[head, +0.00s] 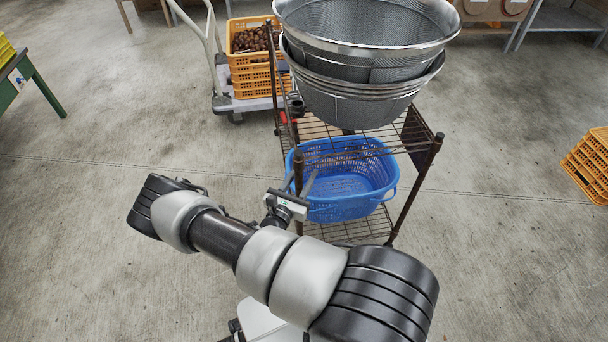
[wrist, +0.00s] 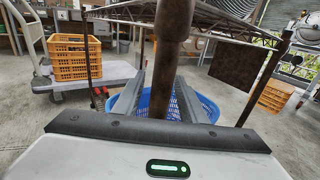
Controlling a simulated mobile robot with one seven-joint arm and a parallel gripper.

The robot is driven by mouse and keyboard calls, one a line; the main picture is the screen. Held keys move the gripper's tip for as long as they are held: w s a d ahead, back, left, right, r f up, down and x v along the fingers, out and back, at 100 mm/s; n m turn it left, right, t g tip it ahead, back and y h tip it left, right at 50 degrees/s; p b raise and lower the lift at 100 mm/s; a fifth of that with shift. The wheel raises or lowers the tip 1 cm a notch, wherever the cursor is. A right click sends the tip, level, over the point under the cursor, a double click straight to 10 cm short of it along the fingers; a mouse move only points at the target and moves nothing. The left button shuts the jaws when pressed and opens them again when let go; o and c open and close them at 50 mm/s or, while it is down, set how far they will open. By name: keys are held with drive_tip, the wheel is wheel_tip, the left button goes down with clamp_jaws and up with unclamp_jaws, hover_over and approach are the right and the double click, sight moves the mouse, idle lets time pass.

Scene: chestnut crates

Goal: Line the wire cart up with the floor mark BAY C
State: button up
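The wire cart (head: 437,143) stands ahead of me, with dark brown posts and wire shelves. Its top bears nested metal mesh bowls (head: 365,60); a blue basket (head: 345,208) sits on a lower shelf. My gripper (head: 304,180) is at the near left corner of the cart. In the wrist view my gripper (wrist: 160,76) has its two fingers on either side of a brown cart post (wrist: 165,85). The fingers stand apart, and a strip of blue shows between the left finger and the post. No BAY C floor mark shows in either view.
A platform trolley (head: 222,98) with orange crates (head: 247,91), the top one full of chestnuts, stands close behind the cart on the left. More orange crates (head: 590,165) are at the right edge. A green table (head: 38,85) is at far left. Bare concrete lies on both sides.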

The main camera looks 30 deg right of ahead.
drive_tip(key=shift+w+d, duration=0.25)
drive_tip(key=shift+d, duration=0.05)
clamp_jaws()
drive_tip(key=shift+s+a, duration=0.1)
drive_tip(key=shift+s, duration=0.05)
